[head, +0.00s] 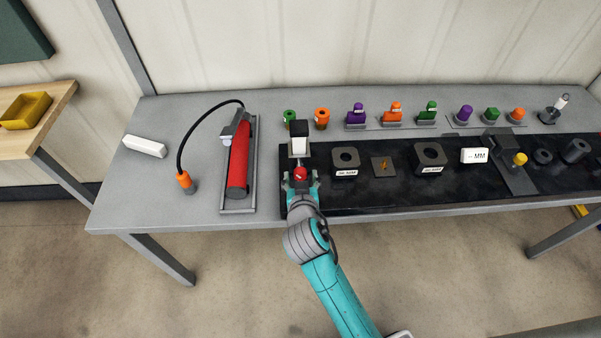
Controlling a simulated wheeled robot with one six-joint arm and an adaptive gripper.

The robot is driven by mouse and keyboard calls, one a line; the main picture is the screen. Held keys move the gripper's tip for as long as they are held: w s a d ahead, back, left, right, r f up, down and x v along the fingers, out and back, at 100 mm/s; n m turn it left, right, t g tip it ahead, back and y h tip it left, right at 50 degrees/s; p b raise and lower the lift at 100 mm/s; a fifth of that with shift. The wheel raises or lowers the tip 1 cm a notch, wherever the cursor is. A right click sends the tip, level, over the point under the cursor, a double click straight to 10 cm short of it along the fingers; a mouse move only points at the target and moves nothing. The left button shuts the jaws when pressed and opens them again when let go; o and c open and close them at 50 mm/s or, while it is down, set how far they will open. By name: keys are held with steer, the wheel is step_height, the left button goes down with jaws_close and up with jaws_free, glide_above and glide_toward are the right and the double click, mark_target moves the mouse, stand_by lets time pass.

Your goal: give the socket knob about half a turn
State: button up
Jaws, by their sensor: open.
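A red knob (300,173) sits low at the front of a white and black block fitting (298,146), near the left end of the black mat. I take it to be the socket knob; its markings are too small to read. My gripper (301,181) is right at the red knob, reaching in from the front. Its fingers are open, one on each side of the knob, and partly cover its lower part. Whether the fingers touch it I cannot tell.
A red cylinder (238,160) lies in a frame to the left, with a black hose to an orange nozzle (184,181). Right of my gripper on the mat (385,195) are black ring blocks and a yellow knob (520,159). Several coloured fittings line the back.

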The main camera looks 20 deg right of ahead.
steer(key=shift+x, duration=1.25)
steer(key=c, duration=1.1)
steer(key=shift+c, duration=0.2)
steer(key=n+h, duration=0.1)
steer(key=n, duration=0.1)
steer(key=n+h, duration=0.1)
steer(key=n, duration=0.1)
steer(key=shift+a+h, duration=0.2)
steer(key=shift+h, duration=0.1)
steer(key=n+h, duration=0.2)
steer(key=n, duration=0.1)
steer(key=shift+n, duration=0.3)
steer(key=shift+f, duration=0.1)
